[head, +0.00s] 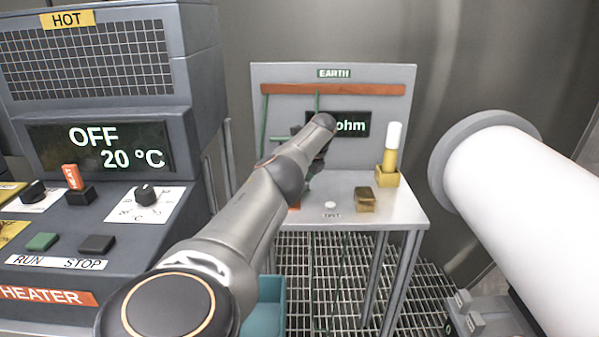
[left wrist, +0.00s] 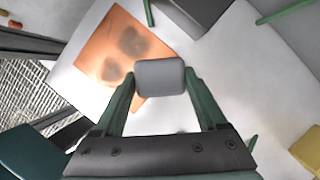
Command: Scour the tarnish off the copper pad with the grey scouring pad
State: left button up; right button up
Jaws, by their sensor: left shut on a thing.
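In the left wrist view my left gripper (left wrist: 160,86) has green fingers shut on the grey scouring pad (left wrist: 159,76). The copper pad (left wrist: 97,54) is an orange sheet on the pale bench top, with two dark, blurry tarnish patches on it. The scouring pad overlaps the copper pad's right edge in the picture, beside the patches. I cannot tell whether it touches the copper. In the head view my left arm reaches over the bench and hides most of the gripper; only a sliver of the copper pad (head: 294,207) shows. My right gripper is not in view.
The bench (head: 405,212) has an upright panel (head: 390,120) marked EARTH, with an ohm display. A brass block (head: 365,201) and a yellow, white-topped handle in a holder (head: 388,178) stand at its right. A heater console (head: 110,220) is left; a large white cylinder (head: 520,200) is right.

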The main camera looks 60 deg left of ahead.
pick_arm(q)
jog(key=shift+r+p, duration=2.4)
jog(key=shift+r, duration=0.4)
notch_tip(320, 180, up, 3)
jog(key=p, duration=0.3)
